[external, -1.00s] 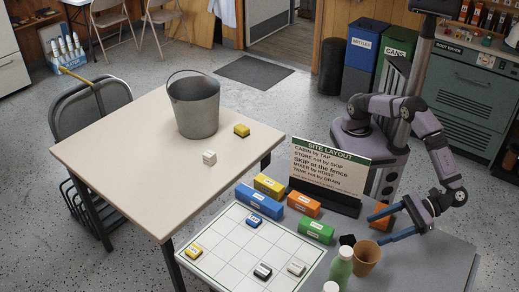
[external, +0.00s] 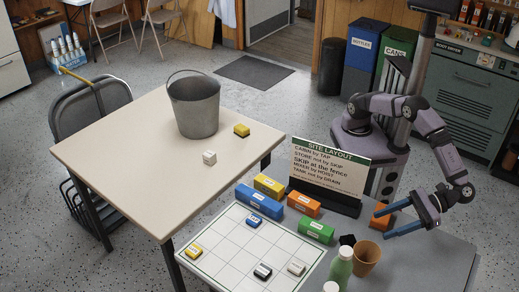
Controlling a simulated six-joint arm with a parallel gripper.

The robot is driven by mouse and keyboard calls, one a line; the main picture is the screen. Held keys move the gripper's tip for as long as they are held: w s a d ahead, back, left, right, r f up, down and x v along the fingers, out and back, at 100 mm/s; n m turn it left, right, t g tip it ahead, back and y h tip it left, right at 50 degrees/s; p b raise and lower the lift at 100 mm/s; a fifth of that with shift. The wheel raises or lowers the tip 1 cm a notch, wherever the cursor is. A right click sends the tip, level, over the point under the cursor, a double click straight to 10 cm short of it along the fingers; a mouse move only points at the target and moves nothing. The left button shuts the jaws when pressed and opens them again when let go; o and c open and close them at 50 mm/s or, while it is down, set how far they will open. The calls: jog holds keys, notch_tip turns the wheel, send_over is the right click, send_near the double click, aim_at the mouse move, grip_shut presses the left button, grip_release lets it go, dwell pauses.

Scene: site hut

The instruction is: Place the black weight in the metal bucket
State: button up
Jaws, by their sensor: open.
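A small black object (external: 347,240), which looks like the black weight, sits on the grey table beside a brown cup (external: 366,256) and behind a green bottle. The grey metal bucket (external: 196,108) stands upright on the beige table, its thin handle raised. Its inside bottom is hidden.
A site layout sign (external: 328,170) stands behind several coloured blocks and a white grid board (external: 235,240). A green bottle (external: 340,268) stands at the front edge. A yellow block (external: 241,130) and a white block (external: 209,157) lie near the bucket.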

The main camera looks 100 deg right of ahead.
jog(key=w+d+r+m+h+p, duration=0.1)
jog(key=w+d+r+p, duration=0.15)
jog(key=w, duration=0.35)
jog(key=w+d+r+m+g+h+p, duration=0.1)
jog(key=w+r+m+h+p, duration=0.1)
jog(key=w+r, duration=0.25)
jog(key=w+d+r+m+h+p, duration=0.1)
jog(key=w+d+r+p, duration=0.15)
jog(key=w, duration=0.35)
jog(key=w+d+r+m+g+h+p, duration=0.2)
jog(key=w+d+r+m+g+p, duration=0.1)
jog(key=w+d, duration=0.3)
jog(key=m+g+y+p, duration=0.1)
jog(key=m+g+y, duration=0.7)
jog(key=m+g, duration=0.2)
send_near(350, 242)
jog(key=f, duration=0.1)
jog(key=s+d+f, duration=0.1)
jog(key=shift+s+d+f, duration=0.1)
jog(key=shift+d+f, duration=0.05)
jog(key=shift+f, duration=0.15)
jog(key=shift+m, duration=0.3)
jog(key=shift+f, duration=0.1)
